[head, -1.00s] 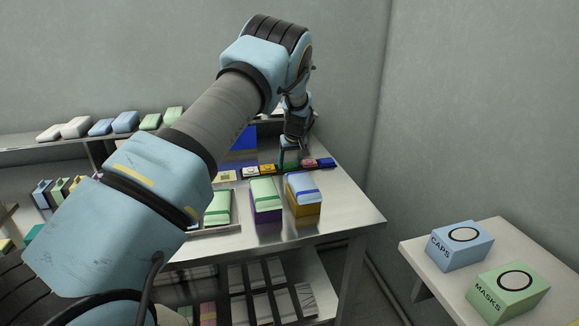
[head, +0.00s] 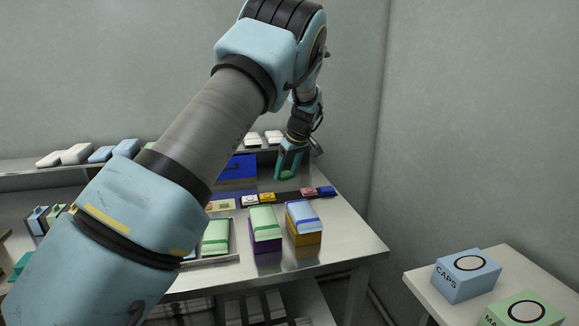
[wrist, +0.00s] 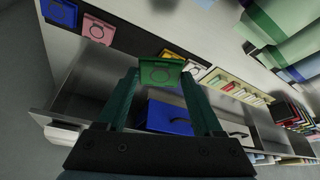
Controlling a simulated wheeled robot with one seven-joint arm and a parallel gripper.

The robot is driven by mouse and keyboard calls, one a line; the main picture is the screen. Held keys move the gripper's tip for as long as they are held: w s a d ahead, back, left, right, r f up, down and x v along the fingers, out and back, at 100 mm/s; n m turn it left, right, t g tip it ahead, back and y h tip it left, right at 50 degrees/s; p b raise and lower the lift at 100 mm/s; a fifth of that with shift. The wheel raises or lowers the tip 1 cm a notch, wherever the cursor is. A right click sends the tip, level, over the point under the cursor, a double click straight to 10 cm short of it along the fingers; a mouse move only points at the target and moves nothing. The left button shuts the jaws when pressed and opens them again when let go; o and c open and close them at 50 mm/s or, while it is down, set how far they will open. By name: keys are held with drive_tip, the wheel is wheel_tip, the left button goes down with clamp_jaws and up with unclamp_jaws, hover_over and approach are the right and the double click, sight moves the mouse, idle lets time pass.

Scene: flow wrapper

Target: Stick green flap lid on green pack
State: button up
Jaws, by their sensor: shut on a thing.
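My gripper (head: 288,177) is shut on the green flap lid (wrist: 160,72), which sits between its green fingertips in the wrist view. In the head view it hangs above the back of the steel table, behind the lid row, and the lid can hardly be made out. One green pack (head: 263,217) lies on a purple block near the table's front. Another green pack (head: 215,236) lies in a tray to its left, partly beside my arm. I cannot tell which one the task means.
White (head: 249,200), yellow (head: 267,197), pink (head: 308,192) and blue (head: 327,191) lids lie in a row, with a gap between yellow and pink. A blue pack (head: 302,211) sits on an orange block. A blue bin (head: 237,167) stands behind the row.

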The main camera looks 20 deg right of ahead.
sight(263, 216)
drive_tip(key=s+a+r+n+g+y+p, duration=0.1)
drive_tip(key=s+a+n, duration=0.2)
drive_tip(key=s+n, duration=0.1)
drive_tip(key=s+a+r+n+g+y+p, duration=0.1)
drive_tip(key=s+a+n, duration=0.3)
drive_tip(key=s+n, duration=0.1)
drive_tip(key=s+a+r+n+g+y+p, duration=0.1)
drive_tip(key=s+a+n, duration=0.2)
drive_tip(key=s+n, duration=0.1)
drive_tip(key=shift+s+a+r+g+p, duration=0.15)
drive_tip(key=shift+s+a+g+p, duration=0.15)
drive_tip(key=shift+a+p, duration=0.1)
drive_tip(key=shift+f+b, duration=1.9)
drive_tip(key=shift+f, duration=0.85)
drive_tip(key=shift+f, duration=0.4)
drive_tip(key=o, duration=1.3)
drive_tip(key=shift+r, duration=0.15)
drive_tip(key=b+v, duration=0.2)
drive_tip(key=v, duration=0.8)
drive_tip(key=shift+d+r, duration=0.25)
drive_tip(key=shift+a, duration=0.1)
